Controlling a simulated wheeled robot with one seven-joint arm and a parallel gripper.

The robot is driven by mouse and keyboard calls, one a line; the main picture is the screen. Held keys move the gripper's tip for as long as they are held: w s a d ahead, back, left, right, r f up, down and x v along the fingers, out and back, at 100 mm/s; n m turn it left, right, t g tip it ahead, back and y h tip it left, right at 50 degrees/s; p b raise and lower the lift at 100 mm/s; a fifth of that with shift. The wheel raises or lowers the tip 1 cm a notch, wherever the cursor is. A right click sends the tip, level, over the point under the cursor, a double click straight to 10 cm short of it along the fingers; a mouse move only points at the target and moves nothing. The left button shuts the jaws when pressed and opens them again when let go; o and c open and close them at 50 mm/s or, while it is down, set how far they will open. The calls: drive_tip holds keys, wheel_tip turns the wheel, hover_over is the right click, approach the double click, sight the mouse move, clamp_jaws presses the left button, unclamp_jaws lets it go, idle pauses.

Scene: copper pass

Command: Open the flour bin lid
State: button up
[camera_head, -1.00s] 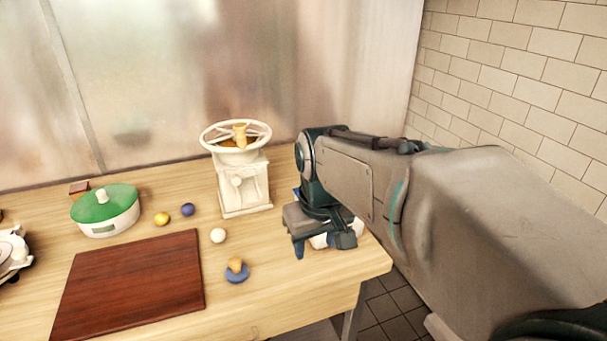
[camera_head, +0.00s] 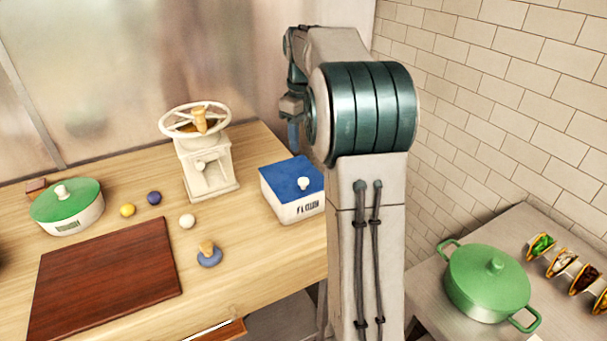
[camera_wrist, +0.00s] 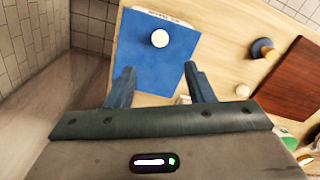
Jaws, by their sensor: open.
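The flour bin (camera_head: 297,207) is a white box with dark lettering on its front, near the right end of the wooden table. Its flat blue lid (camera_head: 283,178) lies shut on top and has a white knob (camera_head: 303,183). In the wrist view the blue lid (camera_wrist: 150,55) and its knob (camera_wrist: 160,38) show beyond my fingertips. My gripper (camera_wrist: 158,70) is open and empty, its two blue fingers apart, with the knob ahead of the gap. In the head view my arm hides most of the gripper, which is raised behind the bin.
A white grinder (camera_head: 207,165) with a wheel stands left of the bin. A green-lidded container (camera_head: 68,207), small balls, a blue piece with a wooden knob (camera_head: 208,255) and a dark red board (camera_head: 105,285) lie further left. A green pot (camera_head: 487,283) stands on the right counter.

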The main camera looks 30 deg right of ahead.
sight(303, 180)
wheel_tip(303, 180, down, 12)
drive_tip(key=shift+f+p, duration=0.1)
drive_tip(key=shift+p, duration=0.25)
clamp_jaws()
